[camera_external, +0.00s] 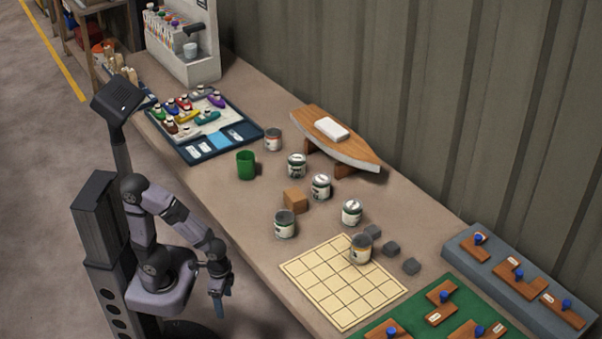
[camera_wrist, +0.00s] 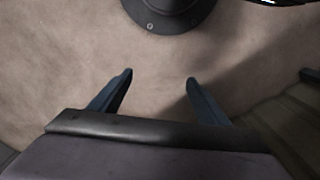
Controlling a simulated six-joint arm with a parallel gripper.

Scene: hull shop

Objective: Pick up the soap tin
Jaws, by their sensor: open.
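Several small tins stand on the bench: one by the blue tray (camera_external: 273,140), two in the middle (camera_external: 297,166) (camera_external: 320,187), one to their right (camera_external: 352,213), one nearer the front edge (camera_external: 285,225), and a yellowish one (camera_external: 361,249) at the grid mat's far corner. Their labels are too small to read, so I cannot tell which is the soap tin. My gripper (camera_external: 219,308) hangs pointing down off the bench's front edge, apart from all the tins. In the wrist view its blue fingers (camera_wrist: 160,77) are spread with nothing between them.
A green cup (camera_external: 246,165), a wooden block (camera_external: 295,201) and grey blocks (camera_external: 391,248) stand among the tins. A boat hull model (camera_external: 350,152) rests at the wall. The grid mat (camera_external: 335,290) is mostly bare. The wrist view shows bare floor (camera_wrist: 60,50).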

